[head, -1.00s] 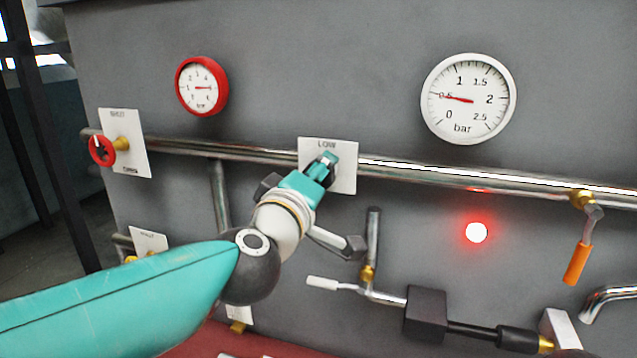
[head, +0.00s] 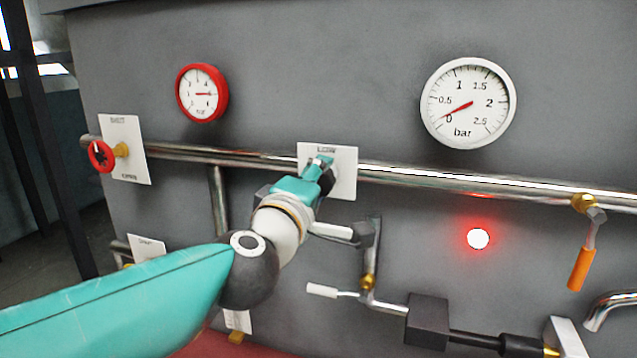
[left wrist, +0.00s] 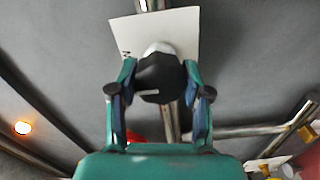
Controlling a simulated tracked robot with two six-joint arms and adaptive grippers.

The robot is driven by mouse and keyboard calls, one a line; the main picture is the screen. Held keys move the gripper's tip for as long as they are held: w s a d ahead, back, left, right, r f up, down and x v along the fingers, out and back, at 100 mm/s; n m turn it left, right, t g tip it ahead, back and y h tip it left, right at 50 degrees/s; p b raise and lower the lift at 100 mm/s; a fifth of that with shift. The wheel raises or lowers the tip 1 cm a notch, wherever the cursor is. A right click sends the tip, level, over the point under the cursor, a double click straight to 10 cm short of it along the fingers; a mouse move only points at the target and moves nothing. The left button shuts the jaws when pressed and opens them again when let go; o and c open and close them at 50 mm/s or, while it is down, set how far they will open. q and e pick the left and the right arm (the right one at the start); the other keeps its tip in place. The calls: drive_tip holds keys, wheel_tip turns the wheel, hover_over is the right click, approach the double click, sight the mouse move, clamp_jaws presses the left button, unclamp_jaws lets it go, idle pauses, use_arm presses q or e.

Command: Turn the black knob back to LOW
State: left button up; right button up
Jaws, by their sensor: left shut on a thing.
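The black knob (left wrist: 158,78) sits in front of a white plate (left wrist: 185,30) in the left wrist view, with a pale line across its face. My left gripper (left wrist: 160,82) is shut on the knob, one finger on each side. In the head view my left gripper (head: 318,172) covers most of the knob, and the plate (head: 345,160) behind it reads LOW at its top. The large white gauge (head: 468,103) has its red needle near 0 bar. My right gripper is not in view.
A red-rimmed gauge (head: 202,93) and a red handwheel (head: 101,156) are at the left. A lit red lamp (head: 478,239) and an orange-handled lever (head: 581,268) are at the right. A steel pipe (head: 430,175) crosses the grey wall.

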use_arm(q)
drive_tip(key=o, duration=1.2)
drive_tip(key=shift+a+f, duration=0.15)
drive_tip(key=shift+c, duration=0.2)
drive_tip(key=v, duration=1.2)
drive_tip(key=shift+w+f, duration=0.1)
